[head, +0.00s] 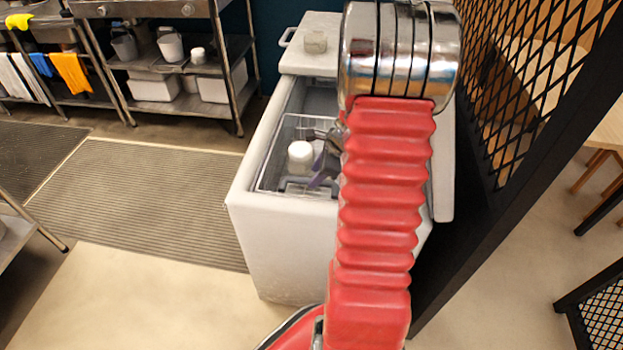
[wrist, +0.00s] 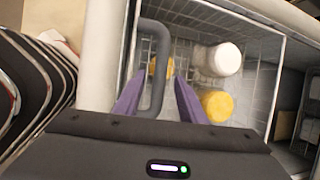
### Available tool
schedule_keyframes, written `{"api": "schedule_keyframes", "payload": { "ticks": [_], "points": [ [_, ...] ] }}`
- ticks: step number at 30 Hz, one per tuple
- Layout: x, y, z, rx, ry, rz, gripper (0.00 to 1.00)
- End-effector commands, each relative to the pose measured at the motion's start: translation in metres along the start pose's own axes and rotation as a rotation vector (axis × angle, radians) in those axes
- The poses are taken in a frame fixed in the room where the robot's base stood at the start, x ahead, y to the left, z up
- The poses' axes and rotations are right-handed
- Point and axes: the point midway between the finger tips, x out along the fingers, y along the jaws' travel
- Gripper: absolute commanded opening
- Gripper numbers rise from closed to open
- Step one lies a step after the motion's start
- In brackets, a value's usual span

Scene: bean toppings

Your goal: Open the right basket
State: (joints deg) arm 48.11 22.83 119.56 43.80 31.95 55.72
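A wire basket (head: 268,178) sits inside the near part of the white chest freezer (head: 285,245). In the wrist view, the basket (wrist: 255,28) has a grey bar handle (wrist: 152,38) along its left side. A white tub (head: 300,157) stands in the basket and also shows in the wrist view (wrist: 219,59). Yellow items (wrist: 216,105) lie beside it. My gripper (head: 323,168) reaches down into the freezer. In the wrist view, its purple fingers (wrist: 158,85) are apart, one on each side of the handle, with gaps visible. My arm hides part of the freezer's right side.
A black mesh partition (head: 530,75) stands close on the right. Steel shelves (head: 170,62) stand at the back left. The floor mat (head: 150,195) on the left is clear.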

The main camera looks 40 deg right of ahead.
Motion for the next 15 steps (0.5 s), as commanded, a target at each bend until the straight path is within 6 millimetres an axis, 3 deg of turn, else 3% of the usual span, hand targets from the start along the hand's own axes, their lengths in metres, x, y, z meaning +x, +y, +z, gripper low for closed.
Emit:
{"api": "schedule_keyframes", "payload": {
  "ticks": [6,15],
  "points": [
    [0.024,0.0,0.0,0.0,0.0,0.002,0.37],
    [0.031,0.0,0.0,0.0,0.0,0.0,0.37]
  ]
}}
